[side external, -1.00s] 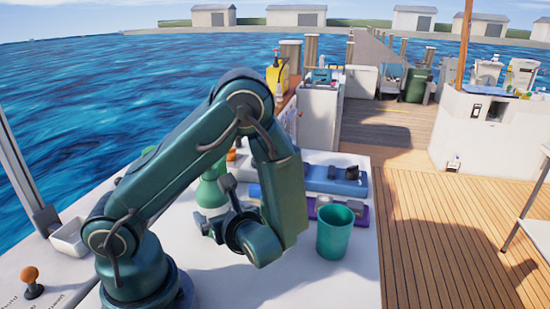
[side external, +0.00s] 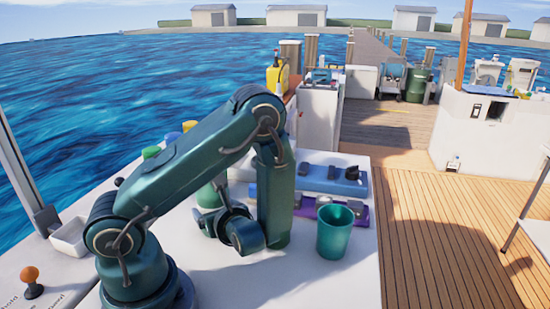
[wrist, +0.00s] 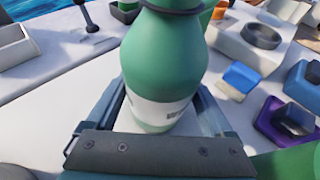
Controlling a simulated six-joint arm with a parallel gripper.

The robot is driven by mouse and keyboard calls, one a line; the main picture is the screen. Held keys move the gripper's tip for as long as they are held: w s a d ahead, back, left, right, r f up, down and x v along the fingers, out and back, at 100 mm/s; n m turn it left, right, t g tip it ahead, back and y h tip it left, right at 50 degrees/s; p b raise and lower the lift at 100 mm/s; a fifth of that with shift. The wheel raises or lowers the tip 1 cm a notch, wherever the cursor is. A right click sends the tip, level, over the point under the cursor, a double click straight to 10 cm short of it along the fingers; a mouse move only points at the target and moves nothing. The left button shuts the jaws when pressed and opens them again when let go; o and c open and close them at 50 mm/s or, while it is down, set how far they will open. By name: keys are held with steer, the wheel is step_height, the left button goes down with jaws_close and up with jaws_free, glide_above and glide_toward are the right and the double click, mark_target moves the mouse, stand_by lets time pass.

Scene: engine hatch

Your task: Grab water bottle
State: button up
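The water bottle is green with a white label and a dark ring near its neck. It stands large in the middle of the wrist view (wrist: 163,70); its top is cut off there. In the side view the bottle (side external: 211,194) is mostly hidden behind my arm. My gripper (wrist: 164,112) is low at the bottle, with one finger on each side of the label. The fingers look open, with a narrow gap showing at the right side. In the side view my gripper (side external: 205,222) is beside the bottle's lower part, partly hidden by my wrist.
A teal cup (side external: 335,232) stands right of my arm on the white table (side external: 330,283). Blue (side external: 330,178) and purple (side external: 352,214) trays with small items lie behind it. A white bin (side external: 70,238) and an orange-knobbed lever (side external: 30,277) are at left.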

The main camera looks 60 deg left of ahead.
steer(key=c, duration=1)
steer(key=shift+c, duration=0.2)
steer(key=shift+r, duration=0.2)
